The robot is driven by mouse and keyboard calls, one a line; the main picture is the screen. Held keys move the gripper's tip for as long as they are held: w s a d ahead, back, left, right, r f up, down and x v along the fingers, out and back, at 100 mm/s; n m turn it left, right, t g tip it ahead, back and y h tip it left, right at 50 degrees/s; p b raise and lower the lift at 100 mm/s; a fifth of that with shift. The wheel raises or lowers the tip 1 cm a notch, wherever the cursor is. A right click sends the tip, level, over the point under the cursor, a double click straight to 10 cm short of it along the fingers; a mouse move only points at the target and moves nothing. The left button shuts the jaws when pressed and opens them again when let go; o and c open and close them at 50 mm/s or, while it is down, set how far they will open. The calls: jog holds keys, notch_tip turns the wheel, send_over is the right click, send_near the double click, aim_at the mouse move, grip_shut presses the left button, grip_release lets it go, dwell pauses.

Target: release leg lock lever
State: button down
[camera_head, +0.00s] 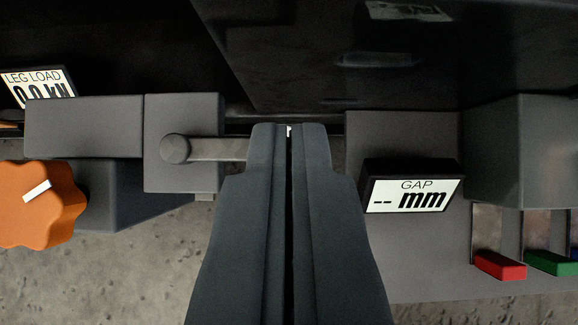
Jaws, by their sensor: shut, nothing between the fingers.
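The leg lock lever (215,149) appears to be the grey bar with a round pivot at its left end, lying about level on a grey block (182,112). It runs to the right until my gripper hides its far end. My gripper (289,130) is shut and empty, pointing away from the camera, with its fingertips at the right end of the visible bar. I cannot tell whether the fingers touch the lever.
An orange knob (38,205) and a "LEG LOAD" display (40,88) are at left. At right are a "GAP" display (413,191) reading "-- mm", a red tab (499,265) and a green tab (551,262). A dark panel (380,60) overhangs the top.

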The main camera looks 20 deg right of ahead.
aim_at(231, 147)
jog(key=shift+x, duration=2.2)
jog(key=shift+s+a, duration=0.1)
